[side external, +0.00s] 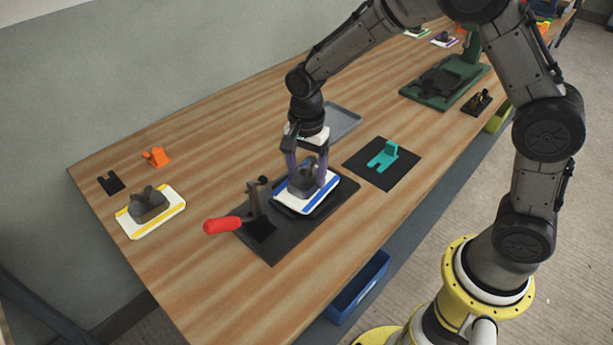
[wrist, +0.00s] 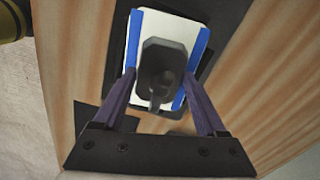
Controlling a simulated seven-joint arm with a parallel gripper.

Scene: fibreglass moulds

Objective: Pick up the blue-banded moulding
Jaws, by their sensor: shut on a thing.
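The blue-banded moulding (side external: 293,203) is a white plate with blue bands along two edges and a dark grey raised block in its middle. It sits over a black base plate (side external: 270,252), which carries a toggle clamp with a red handle (side external: 222,225). My gripper (side external: 311,181) comes down from above, its purple fingers on either side of the grey block. In the wrist view the moulding (wrist: 190,47) lies between and beyond the fingers, and my gripper (wrist: 158,90) is shut on it. I cannot tell whether the moulding still touches the base.
A yellow-banded moulding (side external: 174,206) lies at left, near an orange part (side external: 157,156) and a small black part (side external: 110,183). A teal part on a black mat (side external: 373,178) is at right. A grey tray (side external: 345,121) and green fixture (side external: 436,98) stand behind. A blue bin (side external: 357,288) is below the front edge.

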